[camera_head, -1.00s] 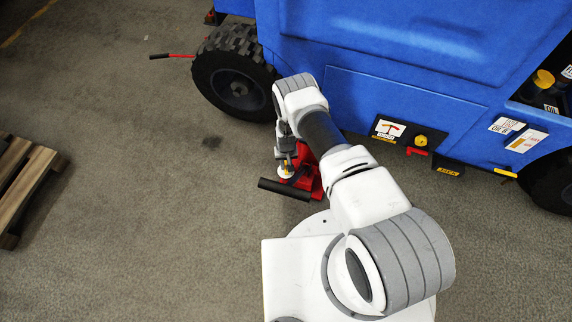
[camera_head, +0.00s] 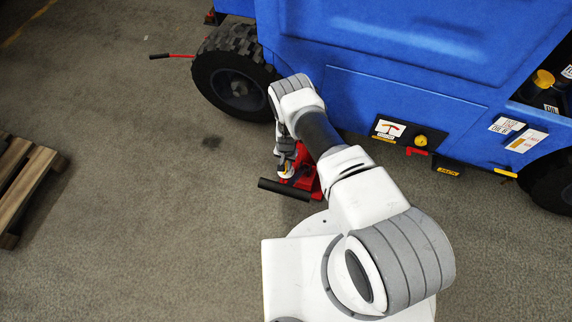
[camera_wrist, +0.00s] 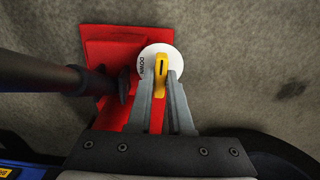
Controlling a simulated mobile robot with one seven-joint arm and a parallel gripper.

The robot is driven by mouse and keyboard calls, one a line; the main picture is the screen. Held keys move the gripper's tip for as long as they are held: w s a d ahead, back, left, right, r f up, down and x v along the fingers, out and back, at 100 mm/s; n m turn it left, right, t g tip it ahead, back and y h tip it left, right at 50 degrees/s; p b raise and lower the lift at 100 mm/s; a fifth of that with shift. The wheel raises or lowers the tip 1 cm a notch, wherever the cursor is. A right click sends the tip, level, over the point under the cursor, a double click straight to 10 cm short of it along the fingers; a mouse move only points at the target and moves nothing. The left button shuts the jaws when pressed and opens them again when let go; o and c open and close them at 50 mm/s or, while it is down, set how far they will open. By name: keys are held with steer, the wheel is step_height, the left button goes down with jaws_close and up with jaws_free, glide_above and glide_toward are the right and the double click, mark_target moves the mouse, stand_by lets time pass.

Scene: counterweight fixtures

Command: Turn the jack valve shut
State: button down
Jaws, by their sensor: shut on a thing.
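The red jack (camera_head: 310,183) stands on the floor beside the blue machine, partly hidden by my arm. In the wrist view its red body (camera_wrist: 110,50) carries a round white dial marked "DOWN" (camera_wrist: 145,60). The yellow jack valve (camera_wrist: 161,66) sits upright on that dial. My gripper (camera_wrist: 161,84) is shut on the yellow valve, one grey finger on each side. In the head view my gripper (camera_head: 286,170) is low over the jack, and the valve is too small there to make out its angle.
The jack's black handle (camera_head: 284,190) sticks out to the left. The blue machine (camera_head: 380,60) and its black tire (camera_head: 235,78) stand close behind. A red bar (camera_head: 180,56) pokes out by the tire. A wooden pallet (camera_head: 28,180) lies at the left; the floor between is clear.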

mark_target(286, 166)
steer(key=c, duration=0.8)
jaws_free()
step_height(286, 166, up, 18)
steer(key=p, duration=0.7)
steer(key=shift+f, duration=0.25)
